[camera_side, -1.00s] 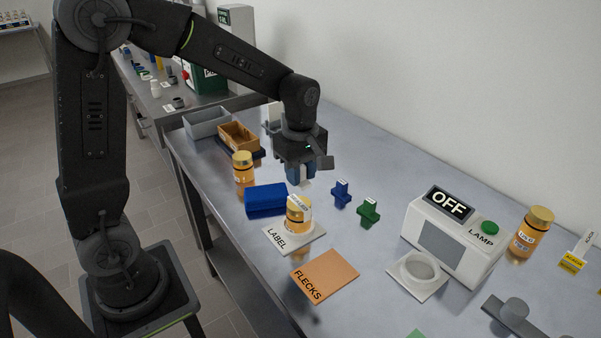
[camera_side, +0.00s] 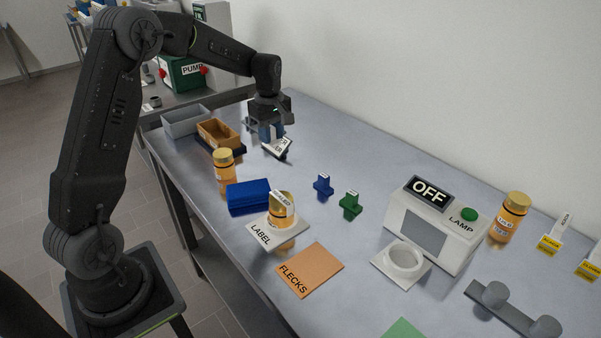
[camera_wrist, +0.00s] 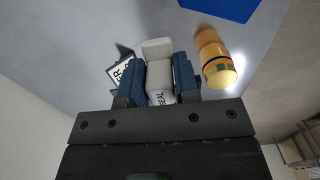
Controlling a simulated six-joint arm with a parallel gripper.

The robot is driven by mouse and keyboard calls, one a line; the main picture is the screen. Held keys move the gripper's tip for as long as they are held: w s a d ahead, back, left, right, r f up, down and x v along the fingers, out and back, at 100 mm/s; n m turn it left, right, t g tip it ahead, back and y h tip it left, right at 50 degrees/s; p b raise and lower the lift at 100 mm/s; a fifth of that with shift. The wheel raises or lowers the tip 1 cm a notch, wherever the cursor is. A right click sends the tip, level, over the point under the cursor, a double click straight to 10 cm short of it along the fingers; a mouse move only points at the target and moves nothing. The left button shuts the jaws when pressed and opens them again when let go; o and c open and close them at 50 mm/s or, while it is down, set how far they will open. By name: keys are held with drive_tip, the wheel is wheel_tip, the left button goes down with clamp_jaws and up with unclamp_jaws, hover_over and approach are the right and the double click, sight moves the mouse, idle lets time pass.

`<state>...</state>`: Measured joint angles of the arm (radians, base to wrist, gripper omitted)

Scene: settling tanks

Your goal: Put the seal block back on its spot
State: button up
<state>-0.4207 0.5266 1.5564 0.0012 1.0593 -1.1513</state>
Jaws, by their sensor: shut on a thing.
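My gripper (camera_side: 270,136) is at the far part of the bench, pointing down. In the wrist view its blue-padded fingers (camera_wrist: 160,80) are shut on the white seal block (camera_wrist: 157,49), which has "SEAL" printed on its side. In the side view the block is mostly hidden by the gripper. A white sign with dark lettering (camera_side: 279,147) stands tilted just in front of the gripper; it also shows left of the fingers in the wrist view (camera_wrist: 119,73). I cannot tell whether the block touches the bench, and no marked spot is clearly visible under it.
An orange-brown bin (camera_side: 219,134) and a grey bin (camera_side: 186,121) stand left of my gripper. An amber jar (camera_side: 225,172) and a blue case (camera_side: 249,197) are nearer. Blue (camera_side: 323,185) and green (camera_side: 350,203) pieces stand to the right. The bench behind these pieces is clear.

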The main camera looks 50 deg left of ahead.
drive_tip(key=w+a+f, duration=0.1)
drive_tip(key=a, duration=0.5)
hover_over(303, 172)
wheel_tip(303, 172, down, 7)
drive_tip(key=shift+a+f, duration=0.1)
drive_tip(key=shift+f, duration=2.05)
drive_tip(key=shift+f, duration=0.1)
drive_tip(key=shift+f, duration=0.1)
drive_tip(key=o, duration=0.9)
